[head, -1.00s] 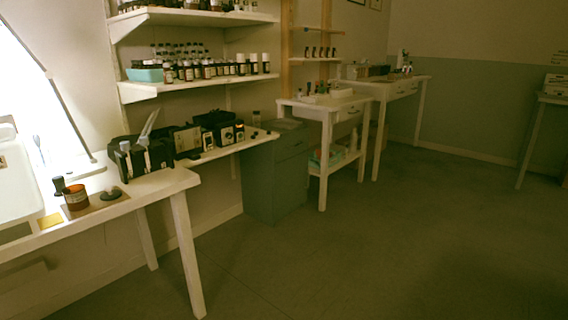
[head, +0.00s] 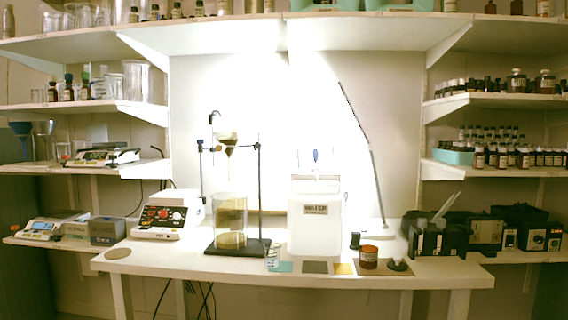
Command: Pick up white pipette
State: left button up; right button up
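Two pale, slender upright items (head: 447,207) stick up at a slant from a black holder (head: 428,241) on the right end of the white table. One may be the white pipette, but they are too small for me to tell. Neither of my grippers is in view.
The white table (head: 200,265) spans the middle. On it stand a red-knobbed device (head: 165,215), a glass vessel on a stand (head: 231,222), a white water container (head: 316,225), and an amber jar (head: 368,257). Shelves with bottles (head: 500,158) flank both sides. A bright lamp glares behind.

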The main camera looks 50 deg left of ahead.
aim_at(299, 151)
jog(key=u, duration=1.5)
